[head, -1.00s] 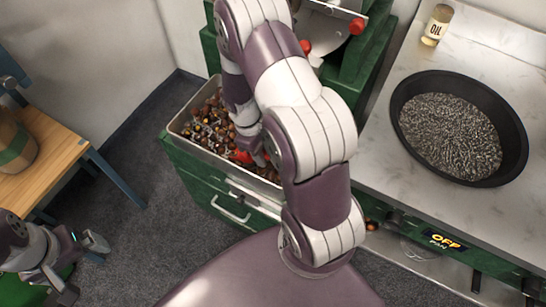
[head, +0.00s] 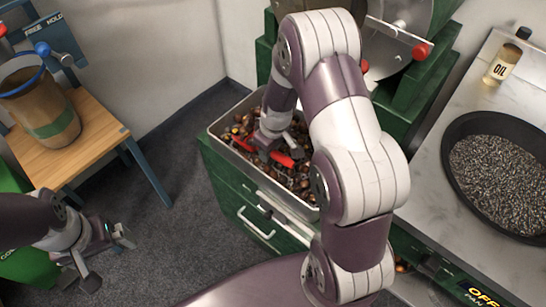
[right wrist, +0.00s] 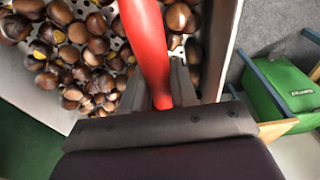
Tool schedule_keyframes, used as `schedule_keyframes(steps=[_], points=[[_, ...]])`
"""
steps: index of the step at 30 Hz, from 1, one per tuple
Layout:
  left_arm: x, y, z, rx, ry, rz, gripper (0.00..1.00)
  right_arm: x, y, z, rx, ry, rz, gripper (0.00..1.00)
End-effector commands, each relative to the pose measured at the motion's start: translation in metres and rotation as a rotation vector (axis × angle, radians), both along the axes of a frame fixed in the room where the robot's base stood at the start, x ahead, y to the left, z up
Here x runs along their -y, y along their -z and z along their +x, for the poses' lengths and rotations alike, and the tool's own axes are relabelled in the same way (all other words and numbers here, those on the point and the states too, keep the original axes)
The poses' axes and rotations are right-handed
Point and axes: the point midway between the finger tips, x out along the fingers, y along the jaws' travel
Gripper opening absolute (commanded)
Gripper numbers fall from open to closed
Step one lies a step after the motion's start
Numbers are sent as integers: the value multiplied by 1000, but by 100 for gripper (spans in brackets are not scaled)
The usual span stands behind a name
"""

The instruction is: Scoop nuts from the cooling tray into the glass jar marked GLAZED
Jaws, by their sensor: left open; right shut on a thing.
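The cooling tray (head: 229,146) is a metal tray full of brown nuts (head: 300,178) on a green cabinet. My right gripper (head: 277,146) is low over the tray, shut on a red handle (head: 283,159). In the right wrist view the red handle (right wrist: 150,50) runs between the fingers (right wrist: 160,90) above the nuts (right wrist: 85,55); its far end is out of view. My left gripper (head: 107,259) is open and empty above the floor at lower left. A brownish see-through jar (head: 40,100) with a blue rim and green band stands at left; no GLAZED marking is readable.
The jar stands on a wooden table (head: 105,128) with blue legs. Green boxes (head: 25,268) sit below it at left. A black pan (head: 455,190) of dark grains and an oil bottle (head: 502,62) stand on the right counter. A green machine (head: 405,95) stands behind the tray.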

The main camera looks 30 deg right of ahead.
Motion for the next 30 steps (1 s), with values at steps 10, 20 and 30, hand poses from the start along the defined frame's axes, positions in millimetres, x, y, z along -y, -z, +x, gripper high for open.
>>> schedule_keyframes(steps=[10, 20, 30], points=[[0, 0, 1, 4, 0, 0, 100, 7, -43, -15, 55, 0, 21, 0], [0, 1, 1, 4, 0, 0, 100, 9, -55, -21, 71, -2, 28, 0], [0, 1, 1, 4, 0, 0, 100, 9, -55, -21, 69, -2, 28, 0]])
